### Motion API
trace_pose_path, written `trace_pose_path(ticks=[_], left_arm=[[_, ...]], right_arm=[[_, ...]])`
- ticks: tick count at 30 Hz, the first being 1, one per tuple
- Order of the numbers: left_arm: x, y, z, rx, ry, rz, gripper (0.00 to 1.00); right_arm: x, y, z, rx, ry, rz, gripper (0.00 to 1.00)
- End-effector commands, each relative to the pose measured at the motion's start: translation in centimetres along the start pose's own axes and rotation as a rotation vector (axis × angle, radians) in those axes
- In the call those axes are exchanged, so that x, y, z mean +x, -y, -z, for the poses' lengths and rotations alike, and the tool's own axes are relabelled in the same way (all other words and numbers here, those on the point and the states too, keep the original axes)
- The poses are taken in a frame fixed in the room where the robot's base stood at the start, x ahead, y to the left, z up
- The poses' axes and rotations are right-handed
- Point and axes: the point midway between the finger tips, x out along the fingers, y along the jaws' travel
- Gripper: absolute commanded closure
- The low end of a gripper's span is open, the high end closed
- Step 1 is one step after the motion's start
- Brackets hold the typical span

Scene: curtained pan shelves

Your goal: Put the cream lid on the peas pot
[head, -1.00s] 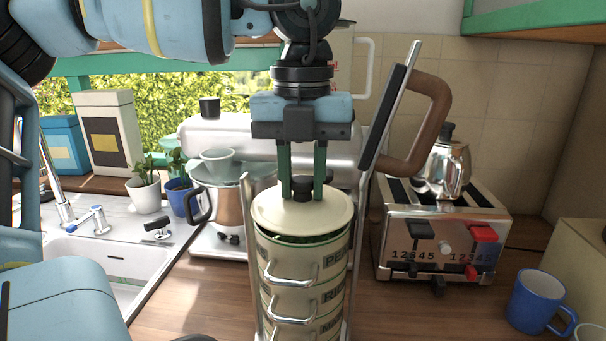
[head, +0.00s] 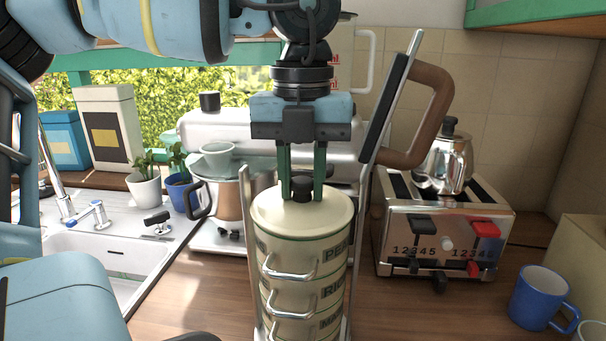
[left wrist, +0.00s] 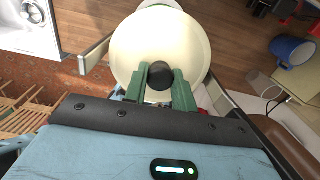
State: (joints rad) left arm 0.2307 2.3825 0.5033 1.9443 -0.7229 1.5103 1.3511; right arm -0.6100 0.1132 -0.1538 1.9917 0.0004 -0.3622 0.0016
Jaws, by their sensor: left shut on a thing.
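The cream lid (head: 274,207) is round with a black knob. It lies level on the top pot of a stack, the peas pot (head: 300,246), whose partly hidden label starts "PE"; no gap shows between lid and rim. My left gripper (head: 302,194) points straight down and is shut on the lid's black knob. In the left wrist view the lid (left wrist: 135,50) fills the upper middle, with the green fingers of my left gripper (left wrist: 160,80) on either side of the knob. The lid hides the pot's inside. My right gripper is not in view.
More cream pots (head: 290,295) with metal handles stand below in an upright metal carrier (head: 249,240) with a tilted brown handle (head: 432,115). A toaster (head: 445,240) is close on the right, a blue mug (head: 538,297) farther right. A sink (head: 100,265) is on the left.

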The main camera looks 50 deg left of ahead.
Motion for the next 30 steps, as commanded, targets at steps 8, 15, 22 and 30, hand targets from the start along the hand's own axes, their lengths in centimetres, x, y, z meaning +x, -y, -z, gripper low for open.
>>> trace_pose_path(ticks=[8, 15, 22, 30], left_arm=[[0.4, 0.0, 0.0, 0.0, 0.0, 0.0, 0.72], [0.3, 0.0, 0.0, 0.0, 0.0, 0.0, 0.48], [0.3, 0.0, 0.0, 0.0, -0.001, -0.001, 0.48], [-2.6, 0.0, 0.0, -0.002, 0.003, 0.002, 0.48]], right_arm=[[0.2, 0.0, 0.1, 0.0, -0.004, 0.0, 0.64], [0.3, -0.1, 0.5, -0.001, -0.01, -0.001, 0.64], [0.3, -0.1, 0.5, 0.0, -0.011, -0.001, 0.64], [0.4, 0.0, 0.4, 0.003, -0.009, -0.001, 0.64]])
